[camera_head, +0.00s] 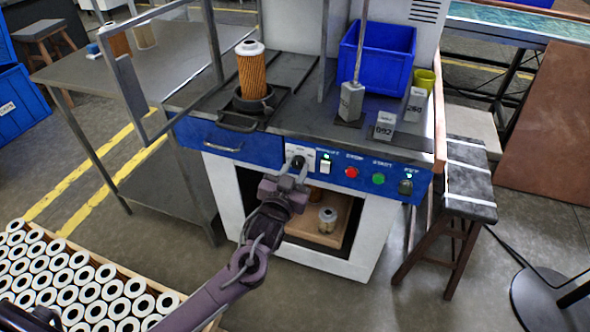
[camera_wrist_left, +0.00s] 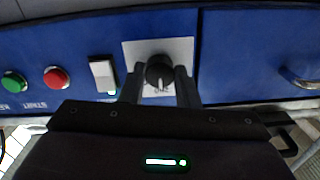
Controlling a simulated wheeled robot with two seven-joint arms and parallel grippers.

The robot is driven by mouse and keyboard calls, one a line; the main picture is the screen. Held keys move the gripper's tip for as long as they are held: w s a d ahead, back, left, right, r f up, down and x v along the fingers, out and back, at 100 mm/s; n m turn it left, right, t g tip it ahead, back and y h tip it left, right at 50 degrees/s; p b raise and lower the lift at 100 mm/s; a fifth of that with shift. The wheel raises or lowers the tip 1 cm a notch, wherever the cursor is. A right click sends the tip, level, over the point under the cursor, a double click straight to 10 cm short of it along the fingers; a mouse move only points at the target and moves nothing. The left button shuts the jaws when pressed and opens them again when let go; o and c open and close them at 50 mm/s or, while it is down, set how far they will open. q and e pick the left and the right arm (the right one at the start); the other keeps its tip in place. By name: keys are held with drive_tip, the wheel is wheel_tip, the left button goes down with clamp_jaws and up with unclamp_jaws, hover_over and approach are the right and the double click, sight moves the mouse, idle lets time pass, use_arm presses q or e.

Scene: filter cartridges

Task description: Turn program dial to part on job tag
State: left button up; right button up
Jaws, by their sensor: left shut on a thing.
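The black program dial (camera_head: 298,162) sits on a white plate on the blue front panel of the machine. In the left wrist view the dial (camera_wrist_left: 160,72) shows a light pointer mark at its lower side in the picture. My left gripper (camera_head: 293,169) has its two fingers on either side of the dial and is shut on it. Two grey blocks carry printed numbers: one reads 092 (camera_head: 384,126), the other seems to read 260 (camera_head: 415,105). I cannot tell which is the job tag. An orange filter cartridge (camera_head: 252,72) stands upright in a dark holder. My right gripper is out of view.
Beside the dial are a white rocker switch (camera_head: 325,164), a red button (camera_head: 351,172), a green button (camera_head: 378,179) and another switch (camera_head: 405,187). A blue bin (camera_head: 378,55) stands on the machine top. A stool (camera_head: 468,180) is at the right. A crate of cartridges is lower left.

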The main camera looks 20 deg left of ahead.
use_arm(q)
drive_tip(key=shift+n, duration=0.3)
drive_tip(key=shift+n+p, duration=0.5)
drive_tip(key=n+p, duration=0.3)
drive_tip(key=n, duration=0.3)
drive_tip(key=shift+r, duration=0.15)
drive_tip(key=shift+n+p, duration=0.85)
drive_tip(key=shift+n, duration=1.35)
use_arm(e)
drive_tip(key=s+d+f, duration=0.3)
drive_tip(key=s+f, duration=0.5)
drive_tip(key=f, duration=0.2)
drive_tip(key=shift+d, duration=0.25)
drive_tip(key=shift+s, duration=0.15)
use_arm(q)
drive_tip(key=o, duration=1)
drive_tip(key=shift+c, duration=0.2)
